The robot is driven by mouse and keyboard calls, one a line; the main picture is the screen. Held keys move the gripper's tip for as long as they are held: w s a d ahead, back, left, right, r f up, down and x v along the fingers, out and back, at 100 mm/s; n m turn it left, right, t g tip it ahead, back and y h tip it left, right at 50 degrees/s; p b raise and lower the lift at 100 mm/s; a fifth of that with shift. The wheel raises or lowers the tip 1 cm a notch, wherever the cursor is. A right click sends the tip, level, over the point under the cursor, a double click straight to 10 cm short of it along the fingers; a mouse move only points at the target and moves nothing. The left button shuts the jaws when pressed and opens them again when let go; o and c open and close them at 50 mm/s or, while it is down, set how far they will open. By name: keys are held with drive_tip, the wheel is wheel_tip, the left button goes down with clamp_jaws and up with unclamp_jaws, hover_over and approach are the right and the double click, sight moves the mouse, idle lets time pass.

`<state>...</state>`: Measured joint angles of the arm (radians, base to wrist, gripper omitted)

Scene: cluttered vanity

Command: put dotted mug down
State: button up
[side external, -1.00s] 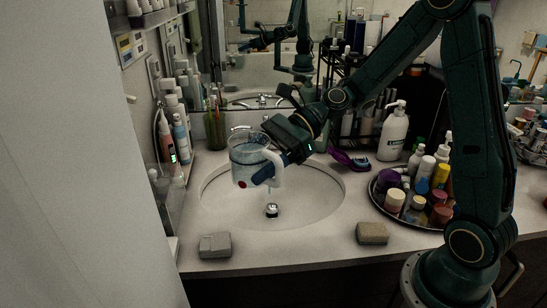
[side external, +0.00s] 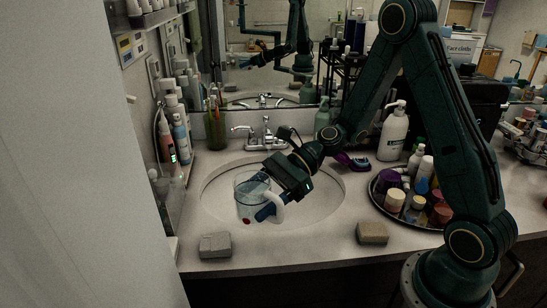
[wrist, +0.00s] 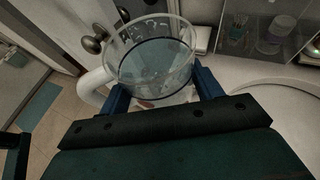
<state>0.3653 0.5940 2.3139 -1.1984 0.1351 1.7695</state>
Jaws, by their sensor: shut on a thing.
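The dotted mug (side external: 245,203) is a clear glass mug with a white handle and a red dot near its base. My gripper (side external: 258,200) is shut on its body, with blue fingers on either side. In the side external view the mug appears over the front part of the sink basin, roughly upright and slightly tilted. Its exact height above the sink is hard to tell. In the wrist view the mug (wrist: 155,62) sits between the two blue fingers of my gripper (wrist: 162,92), and bluish liquid or tint shows inside. Its handle is at the left.
The sink basin (side external: 318,205) lies under and around the mug, with a faucet (side external: 265,138) behind. A grey block (side external: 215,245) and a tan block (side external: 372,233) rest on the front counter. A round tray (side external: 375,203) of bottles stands right. Counter between the blocks is clear.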

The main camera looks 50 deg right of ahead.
hover_over(260, 247)
drive_tip(key=shift+w+f, duration=0.1)
drive_tip(key=shift+f, duration=3.5)
drive_tip(key=shift+f, duration=0.1)
drive_tip(key=shift+f, duration=1.8)
drive_tip(key=shift+f, duration=0.1)
drive_tip(key=o, duration=1)
drive_tip(key=shift+d+r, duration=0.1)
drive_tip(key=shift+r, duration=0.1)
drive_tip(key=shift+v, duration=5.85)
